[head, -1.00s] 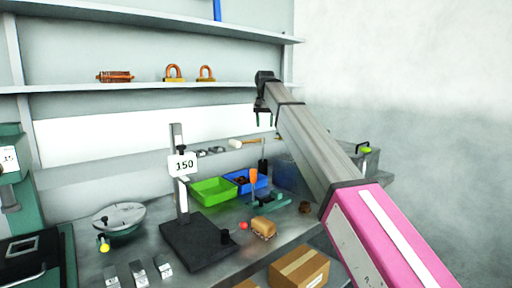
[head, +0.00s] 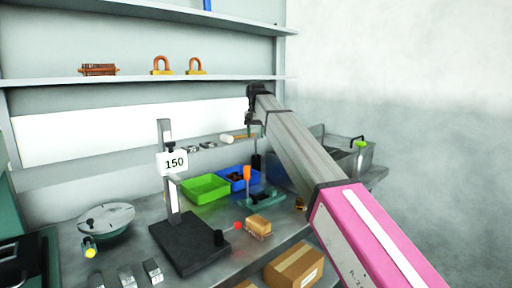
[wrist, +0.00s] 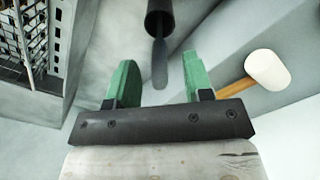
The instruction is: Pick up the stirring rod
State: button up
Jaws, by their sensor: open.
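A slim dark rod with a flat, paddle-like end (wrist: 160,64) sticks out of a black cylindrical holder (wrist: 159,14) in the wrist view; it looks like the stirring rod. In the head view the black holder (head: 256,162) stands upright at the back of the bench, and the rod is too small to tell clearly. My gripper (head: 252,123) is open and empty above the holder. In the wrist view the green fingers of my gripper (wrist: 157,68) lie on either side of the rod's end, apart from it.
A white-headed mallet (wrist: 267,69) lies right of the fingers in the wrist view. Green (head: 204,188) and blue (head: 232,176) bins and a stand marked 150 (head: 172,162) are left of the holder.

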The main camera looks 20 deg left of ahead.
aim_at(256, 147)
jog(key=shift+f, duration=1.55)
grip_shut()
